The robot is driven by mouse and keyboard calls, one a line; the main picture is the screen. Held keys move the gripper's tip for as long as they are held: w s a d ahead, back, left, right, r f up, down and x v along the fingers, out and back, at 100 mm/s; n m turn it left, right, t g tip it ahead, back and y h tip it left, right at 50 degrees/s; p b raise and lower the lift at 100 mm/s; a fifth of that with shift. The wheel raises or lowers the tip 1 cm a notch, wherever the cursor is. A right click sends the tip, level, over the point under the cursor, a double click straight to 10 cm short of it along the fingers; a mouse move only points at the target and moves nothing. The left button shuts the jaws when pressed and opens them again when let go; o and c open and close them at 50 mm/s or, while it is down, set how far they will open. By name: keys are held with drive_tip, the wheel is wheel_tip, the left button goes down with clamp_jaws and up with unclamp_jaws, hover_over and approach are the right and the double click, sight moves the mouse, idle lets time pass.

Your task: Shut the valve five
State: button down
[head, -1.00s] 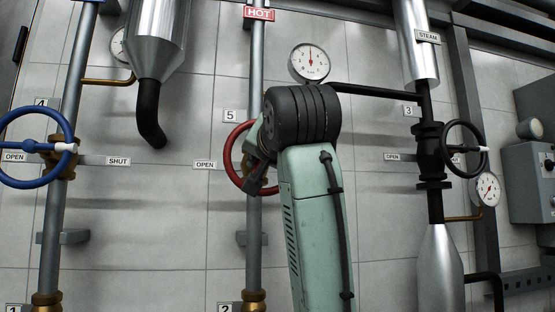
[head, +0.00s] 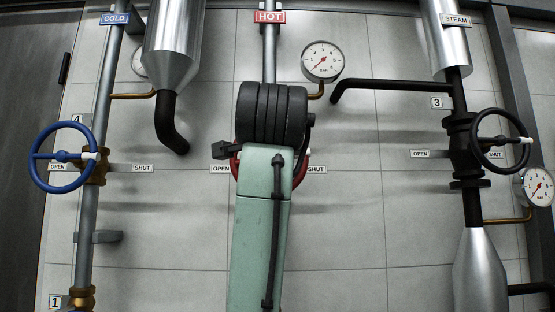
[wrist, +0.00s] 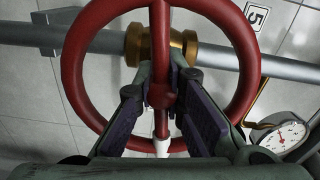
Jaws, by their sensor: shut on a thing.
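Valve five is the red handwheel (head: 299,172) on the HOT pipe, mostly hidden behind my arm in the head view. In the wrist view the red wheel (wrist: 250,75) fills the middle, with its brass body (wrist: 189,45) behind and the 5 plate (wrist: 257,15) near the top right. My gripper (wrist: 162,88) is shut on the wheel's red spoke, one finger on each side. The spoke's white tip (wrist: 162,147) points down in the wrist view. In the head view a white bit beside the wheel lies towards the SHUT label (head: 317,170); the OPEN label (head: 220,169) is left.
A blue handwheel (head: 62,157) on the COLD pipe stands at left, its white tip towards SHUT. A black handwheel (head: 500,141) on the STEAM pipe stands at right, also towards SHUT. The HOT gauge (head: 323,62) needle points low left. A black pipe (head: 395,85) crosses right of my arm.

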drive_tip(key=m, duration=0.2)
drive_tip(key=shift+r+m+p, duration=0.15)
drive_tip(key=shift+m+p, duration=0.15)
drive_tip(key=shift+m, duration=0.6)
drive_tip(key=shift+d+f, duration=0.1)
drive_tip(key=shift+f, duration=0.1)
drive_tip(key=c, duration=1.6)
unclamp_jaws()
drive_tip(key=shift+c, duration=0.2)
drive_tip(key=shift+r, duration=0.1)
drive_tip(key=s, duration=1.2)
drive_tip(key=shift+d, duration=0.45)
